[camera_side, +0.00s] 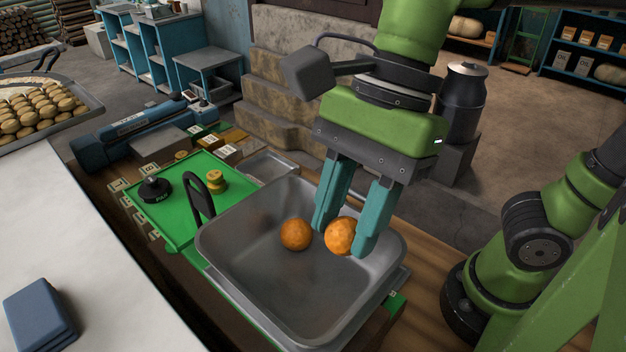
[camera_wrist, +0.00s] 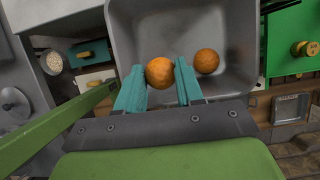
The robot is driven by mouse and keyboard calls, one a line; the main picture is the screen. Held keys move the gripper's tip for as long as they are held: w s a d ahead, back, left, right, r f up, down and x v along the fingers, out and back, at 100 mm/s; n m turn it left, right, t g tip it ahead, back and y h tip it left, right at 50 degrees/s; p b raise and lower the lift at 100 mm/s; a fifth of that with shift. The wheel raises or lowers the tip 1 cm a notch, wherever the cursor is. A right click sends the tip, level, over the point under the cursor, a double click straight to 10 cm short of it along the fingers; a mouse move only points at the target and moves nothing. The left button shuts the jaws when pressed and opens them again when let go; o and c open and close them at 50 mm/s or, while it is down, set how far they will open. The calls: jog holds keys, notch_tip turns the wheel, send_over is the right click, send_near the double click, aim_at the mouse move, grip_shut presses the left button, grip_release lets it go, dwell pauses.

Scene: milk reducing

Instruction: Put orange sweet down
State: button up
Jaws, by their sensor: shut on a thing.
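An orange sweet (camera_side: 341,236) is between the teal fingers of my gripper (camera_side: 345,232). The gripper is shut on it, inside the right part of a grey metal pan (camera_side: 245,262). In the wrist view the held orange sweet (camera_wrist: 160,73) sits between the two fingertips (camera_wrist: 159,80). A second orange sweet (camera_side: 296,234) rests on the pan floor to the left of my gripper. It also shows in the wrist view (camera_wrist: 206,61), right of the held one. I cannot tell whether the held sweet touches the pan floor.
A green board (camera_side: 180,205) with a black weight (camera_side: 155,189) and a brass weight (camera_side: 216,181) lies left of the pan. The pan's black handle (camera_side: 197,193) stands up at its left rim. A tray of buns (camera_side: 40,108) is at far left. The pan's front floor is clear.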

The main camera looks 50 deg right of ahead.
aim_at(346, 248)
jog(key=shift+f, duration=2.2)
jog(key=o, duration=0.7)
jog(key=shift+f, duration=0.15)
jog(key=v, duration=1.2)
jog(key=w+d+f+n+t, duration=0.2)
jog(key=d+f+n, duration=0.2)
jog(key=d, duration=0.2)
jog(key=w+d+f+n+t+h, duration=0.1)
jog(key=w+d+f+n+t, duration=0.1)
jog(key=d+f+n, duration=0.3)
jog(key=w+d+f+n+t+h, duration=0.1)
jog(key=w+d+f+n+t, duration=0.2)
jog(key=d, duration=0.4)
jog(key=shift+w+d+f+n, duration=0.1)
jog(key=shift+w+f+n, duration=0.65)
jog(key=shift+n, duration=0.35)
